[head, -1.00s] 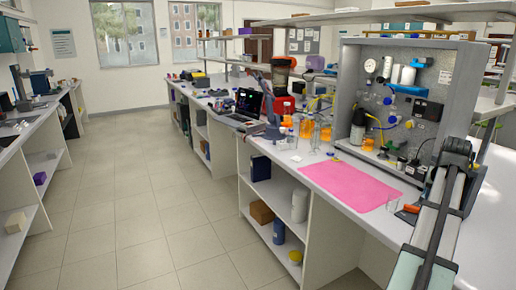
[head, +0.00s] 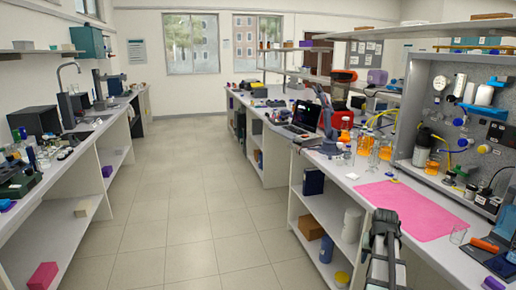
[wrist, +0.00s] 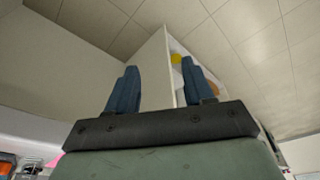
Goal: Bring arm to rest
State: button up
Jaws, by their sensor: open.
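My gripper (wrist: 159,66) shows in the wrist view as two blue fingers standing apart with nothing between them. Behind the fingers are the white end panel of a bench (wrist: 152,70) and pale floor tiles. In the head view my arm (head: 384,245) reaches up from the bottom edge, right of centre, in front of the bench's near edge. I cannot make out the fingers there.
A pink mat (head: 420,210) lies on the right bench, with a pegboard rig (head: 470,125) behind it and orange-filled bottles (head: 365,142) beyond. Shelves under the bench hold a yellow-lidded tub (head: 342,279). The tiled aisle (head: 190,200) is clear.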

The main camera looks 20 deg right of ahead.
jog(key=s+a+f+n+g+y, duration=0.15)
jog(key=a+f, duration=0.55)
jog(key=a, duration=0.7)
jog(key=a+f+n, duration=0.3)
jog(key=a+f, duration=0.5)
jog(key=a, duration=0.6)
jog(key=s+a+f+n+g, duration=0.1)
jog(key=a+f+n, duration=0.2)
jog(key=a+f, duration=0.7)
jog(key=s+a+f+g, duration=0.1)
jog(key=s+f+g, duration=0.1)
jog(key=s+f, duration=0.4)
jog(key=s+a+f+g, duration=0.1)
jog(key=s+f, duration=0.5)
jog(key=s, duration=0.7)
jog(key=s+a+f+g, duration=0.1)
jog(key=s+f+g, duration=0.2)
jog(key=s+f, duration=0.3)
jog(key=s, duration=0.4)
jog(key=shift+s+a, duration=0.2)
jog(key=shift+s, duration=0.05)
